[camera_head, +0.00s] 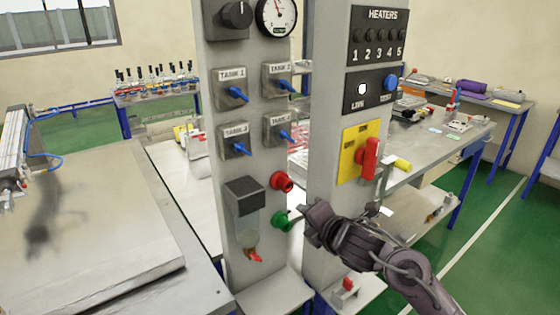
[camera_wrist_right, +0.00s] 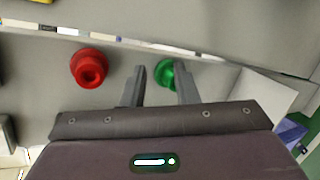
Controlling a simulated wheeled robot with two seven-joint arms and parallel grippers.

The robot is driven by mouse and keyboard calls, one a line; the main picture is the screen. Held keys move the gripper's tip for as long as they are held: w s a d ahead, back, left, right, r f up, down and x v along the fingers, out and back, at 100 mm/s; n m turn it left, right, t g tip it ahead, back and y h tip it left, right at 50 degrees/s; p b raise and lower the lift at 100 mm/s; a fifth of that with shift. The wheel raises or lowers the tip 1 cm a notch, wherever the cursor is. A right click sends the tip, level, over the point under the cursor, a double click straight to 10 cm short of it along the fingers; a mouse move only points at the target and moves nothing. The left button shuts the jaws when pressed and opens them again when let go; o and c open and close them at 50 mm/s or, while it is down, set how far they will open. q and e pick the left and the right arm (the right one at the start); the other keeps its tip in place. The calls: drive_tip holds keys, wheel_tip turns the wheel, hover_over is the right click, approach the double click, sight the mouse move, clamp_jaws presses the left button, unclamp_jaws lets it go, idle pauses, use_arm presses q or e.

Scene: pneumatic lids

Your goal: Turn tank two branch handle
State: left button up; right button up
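The tank 2 branch handle (camera_head: 285,85) is a blue lever on a grey block (camera_head: 276,77) labelled TANK 2. It is in the upper right of a group of similar valves on the grey panel in the head view, and its lever tilts down to the right. My right gripper (camera_head: 304,212) is well below it, near the green knob (camera_head: 284,221). In the right wrist view my right gripper (camera_wrist_right: 160,85) has its fingers apart, with the green knob (camera_wrist_right: 172,75) beyond them, partly hidden by one finger. My left gripper is not in view.
A red knob (camera_head: 281,182) sits above the green one. The other valves are TANK 1 (camera_head: 236,94), TANK 3 (camera_head: 237,145) and TANK 4 (camera_head: 283,133). A second post with a red switch handle (camera_head: 368,158) stands to the right. A flat metal plate (camera_head: 80,220) fills the left.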

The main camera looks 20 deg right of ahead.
wheel_tip(320, 180, up, 16)
drive_tip(key=s+a+n+t+y, duration=0.1)
drive_tip(key=a+n+t+y, duration=0.15)
drive_tip(key=n, duration=0.85)
drive_tip(key=n+y+p, duration=0.1)
drive_tip(key=n+y, duration=0.1)
drive_tip(key=n, duration=1.2)
approach(291, 87)
drive_tip(key=x, duration=0.2)
drive_tip(key=shift+t, duration=0.35)
drive_tip(key=p+x, duration=0.2)
drive_tip(key=x, duration=0.4)
drive_tip(key=shift+w+a+f, duration=0.15)
drive_tip(key=shift+w, duration=0.05)
drive_tip(key=shift+w+a+f, duration=0.1)
drive_tip(key=shift+w+a, duration=0.05)
drive_tip(key=shift+w, duration=0.25)
clamp_jaws()
drive_tip(key=shift+m, duration=0.3)
